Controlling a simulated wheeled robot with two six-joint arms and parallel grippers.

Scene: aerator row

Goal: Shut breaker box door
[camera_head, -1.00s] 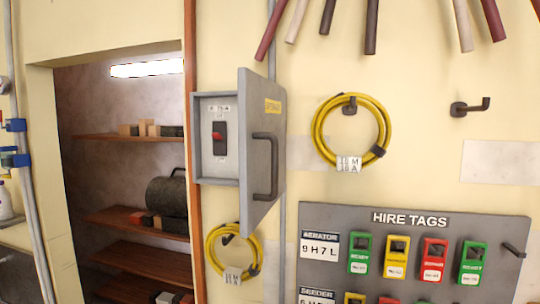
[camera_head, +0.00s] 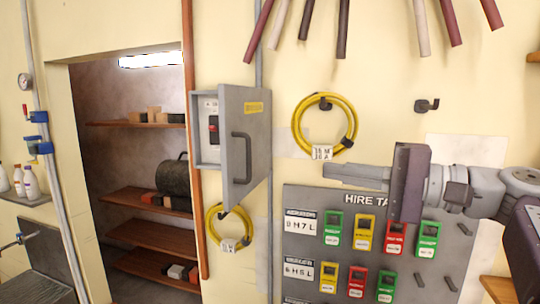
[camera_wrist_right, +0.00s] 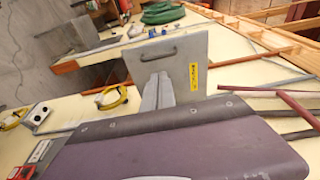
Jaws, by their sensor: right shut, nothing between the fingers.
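The grey breaker box (camera_head: 206,157) is on the wall, with a red-and-black switch (camera_head: 213,129) inside. Its grey door (camera_head: 258,135) stands open, swung out from the box, and hides part of the inside. The door has a dark bar handle (camera_head: 241,158) and a yellow label. My right gripper (camera_head: 328,171) is shut and empty, right of the door and apart from it in the head view. In the right wrist view the shut fingers (camera_wrist_right: 158,90) overlap the door panel (camera_wrist_right: 188,52); I cannot tell the gap between them. My left gripper is out of view.
Yellow cable coils hang right of the door (camera_head: 347,112) and below the box (camera_head: 212,228). The hire tags board (camera_head: 440,284) is below my right arm. Dark pipes (camera_head: 343,30) hang above. A shelved alcove opens at left.

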